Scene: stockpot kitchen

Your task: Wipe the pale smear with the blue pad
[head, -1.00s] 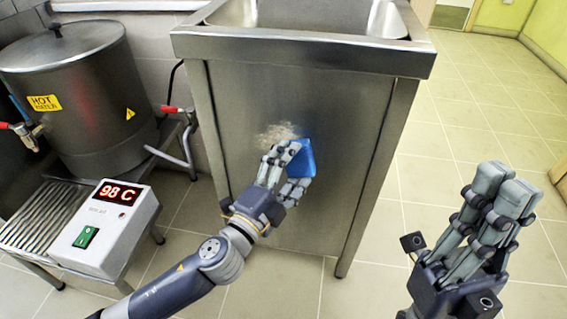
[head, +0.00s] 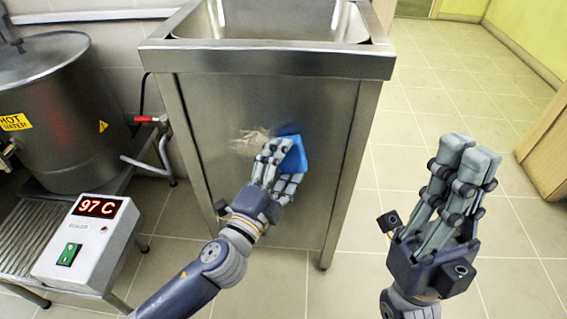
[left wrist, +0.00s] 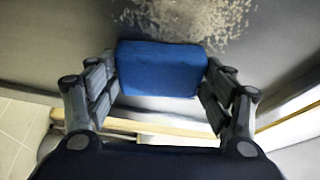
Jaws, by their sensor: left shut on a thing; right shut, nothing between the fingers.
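The blue pad (head: 293,155) is held in my left gripper (head: 279,166) at the steel side panel of the sink unit (head: 335,120). In the left wrist view the pad (left wrist: 160,68) sits between the two fingers of the gripper (left wrist: 158,85). The pale smear (head: 250,141) is on the panel, just left of the pad; it also shows in the left wrist view (left wrist: 190,18), beyond the pad's far edge. Whether the pad touches the panel is hard to tell. My right gripper (head: 467,160) is shut and empty, in front of the tiled floor at right.
A hot water boiler (head: 70,110) stands at left, with a red-handled tap (head: 148,119) towards the sink unit. A control box (head: 85,240) reading 97 C is in front of it. Open tiled floor (head: 440,100) lies to the right of the unit.

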